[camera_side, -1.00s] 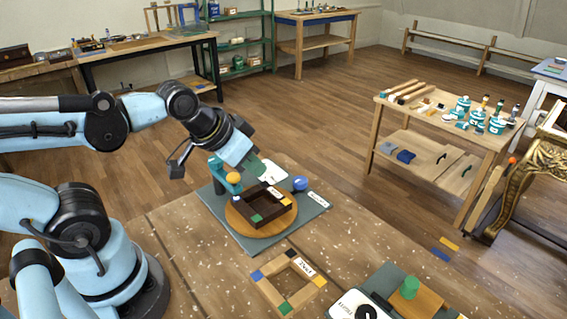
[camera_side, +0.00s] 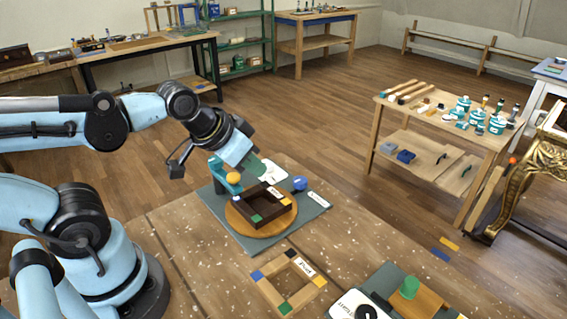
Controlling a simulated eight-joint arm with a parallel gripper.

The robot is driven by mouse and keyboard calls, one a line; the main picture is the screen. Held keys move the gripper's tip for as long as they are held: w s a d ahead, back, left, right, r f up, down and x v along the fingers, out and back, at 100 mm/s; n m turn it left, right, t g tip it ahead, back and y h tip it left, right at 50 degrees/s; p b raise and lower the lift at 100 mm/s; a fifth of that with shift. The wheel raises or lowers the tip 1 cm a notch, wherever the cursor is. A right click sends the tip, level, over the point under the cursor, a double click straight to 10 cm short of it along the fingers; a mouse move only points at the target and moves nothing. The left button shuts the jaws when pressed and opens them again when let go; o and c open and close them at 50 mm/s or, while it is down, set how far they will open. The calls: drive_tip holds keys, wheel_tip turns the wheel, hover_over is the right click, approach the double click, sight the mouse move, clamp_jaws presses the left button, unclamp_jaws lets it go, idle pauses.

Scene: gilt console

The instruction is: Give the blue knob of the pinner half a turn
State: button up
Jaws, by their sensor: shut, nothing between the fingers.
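The pinner stands on a grey-green base plate (camera_side: 247,243) on the bench. It has a round wooden turntable (camera_side: 246,229), a teal post with a yellow ball (camera_side: 234,179), and a blue knob (camera_side: 299,184) at its right rear. A dark square frame (camera_side: 270,217) with coloured corner pieces lies on the turntable. My gripper (camera_side: 253,167) hangs above the rear of the pinner, left of the blue knob and apart from it. Its fingers look dark green, are partly hard to make out, and appear shut and empty.
A light wood frame (camera_side: 268,290) with coloured corners lies in front of the pinner. A white label card (camera_side: 272,172) lies behind the pinner. The bench between them is clear.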

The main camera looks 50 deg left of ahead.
drive_tip(key=o, duration=0.5)
drive_tip(key=shift+w+r+n, duration=0.25)
drive_tip(key=shift+w+n, duration=0.05)
drive_tip(key=shift+w, duration=0.05)
drive_tip(key=shift+c, duration=0.2)
drive_tip(key=o, duration=0.6)
drive_tip(key=w+a+r+n+g, duration=0.1)
drive_tip(key=w+r+n+g, duration=0.1)
drive_tip(key=w+n, duration=0.4)
drive_tip(key=shift+w+r+g, duration=0.2)
drive_tip(key=shift+r+g, duration=0.15)
drive_tip(key=shift+g, duration=0.35)
drive_tip(key=n+g, duration=0.4)
drive_tip(key=n, duration=0.4)
hover_over(299, 178)
drive_tip(key=shift+f, duration=1.6)
wheel_tip(299, 178, down, 12)
drive_tip(key=shift+r, duration=0.25)
drive_tip(key=c, duration=1.1)
